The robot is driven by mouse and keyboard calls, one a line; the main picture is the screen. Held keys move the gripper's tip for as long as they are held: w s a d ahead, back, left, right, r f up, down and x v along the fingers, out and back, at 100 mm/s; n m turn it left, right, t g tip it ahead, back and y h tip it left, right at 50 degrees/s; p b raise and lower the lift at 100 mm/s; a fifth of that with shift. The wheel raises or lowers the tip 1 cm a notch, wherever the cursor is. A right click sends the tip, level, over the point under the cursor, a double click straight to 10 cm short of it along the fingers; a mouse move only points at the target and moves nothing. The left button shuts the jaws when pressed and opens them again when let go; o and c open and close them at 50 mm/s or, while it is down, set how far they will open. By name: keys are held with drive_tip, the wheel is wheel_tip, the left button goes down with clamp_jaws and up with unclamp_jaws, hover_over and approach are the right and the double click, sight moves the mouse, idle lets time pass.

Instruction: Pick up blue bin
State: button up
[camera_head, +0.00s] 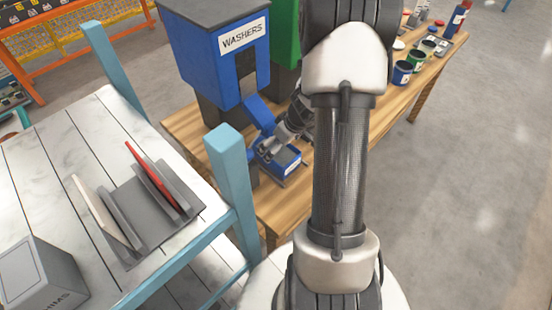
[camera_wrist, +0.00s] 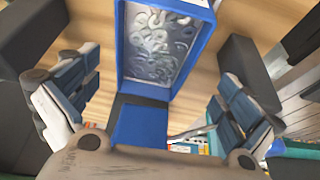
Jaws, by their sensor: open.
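The small blue bin (camera_head: 281,161) stands on the wooden table below the large blue dispenser labelled WASHERS (camera_head: 228,50). It has a white label on its side. In the wrist view the blue bin (camera_wrist: 146,89) is seen from above, with grey washers inside. My gripper (camera_wrist: 153,88) is open, with one finger on each side of the view and the near end of the bin ahead between them. It looks empty. In the head view my gripper (camera_head: 268,146) is at the bin, partly hidden by my arm; contact cannot be told.
The wooden table (camera_head: 278,211) holds several small cans (camera_head: 402,72) at the far right. A white-topped table with a light blue post (camera_head: 231,175) stands close on the left, carrying a grey holder (camera_head: 140,215) and a grey box (camera_head: 40,272). A green dispenser (camera_head: 286,35) is behind my arm.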

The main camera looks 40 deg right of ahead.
drive_tip(key=b, duration=0.1)
hover_over(276, 160)
drive_tip(key=shift+s+a+f, duration=0.1)
drive_tip(key=shift+f, duration=2.8)
drive_tip(key=c, duration=1.9)
drive_tip(key=shift+r, duration=0.9)
wheel_tip(276, 160, up, 2)
drive_tip(key=shift+r+p, duration=0.1)
drive_tip(key=shift+p, duration=0.6)
drive_tip(key=s+b, duration=0.1)
drive_tip(key=s, duration=0.4)
drive_tip(key=s+d+b, duration=0.1)
drive_tip(key=s+b, duration=0.1)
drive_tip(key=s, duration=0.4)
drive_tip(key=s+b, duration=0.2)
drive_tip(key=s, duration=0.3)
drive_tip(key=shift+s+d+f, duration=0.2)
drive_tip(key=shift+s+d, duration=0.05)
drive_tip(key=shift+s, duration=0.1)
drive_tip(key=shift+s+b, duration=0.3)
drive_tip(key=shift+s, duration=0.35)
